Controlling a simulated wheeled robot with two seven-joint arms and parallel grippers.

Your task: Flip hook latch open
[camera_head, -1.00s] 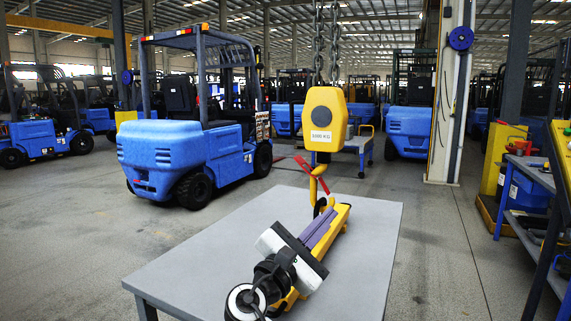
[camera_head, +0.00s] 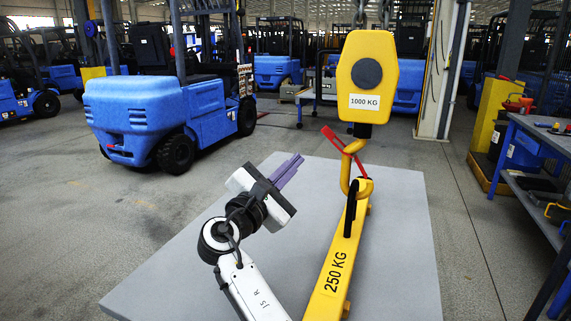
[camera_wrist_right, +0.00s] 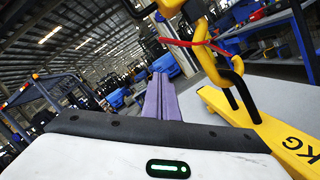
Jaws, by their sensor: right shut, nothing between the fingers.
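A yellow crane hook block (camera_head: 367,84) marked 1000 KG hangs on chains above the table. Its yellow hook (camera_head: 346,178) carries a red latch (camera_head: 342,141), which slants up to the left. The hook passes at the black loop (camera_head: 350,208) of a yellow beam marked 250 KG (camera_head: 334,276). My right gripper (camera_head: 288,171), with purple fingers, is shut and empty, left of the hook and apart from it. In the right wrist view the fingers (camera_wrist_right: 160,98) point ahead, with the red latch (camera_wrist_right: 190,43) and hook (camera_wrist_right: 208,55) beyond to the right. My left gripper is not in view.
The grey table (camera_head: 405,230) is bare around the beam. Blue forklifts (camera_head: 150,110) stand behind on the left. A blue workbench (camera_head: 535,150) with tools and a yellow cabinet (camera_head: 497,110) are on the right.

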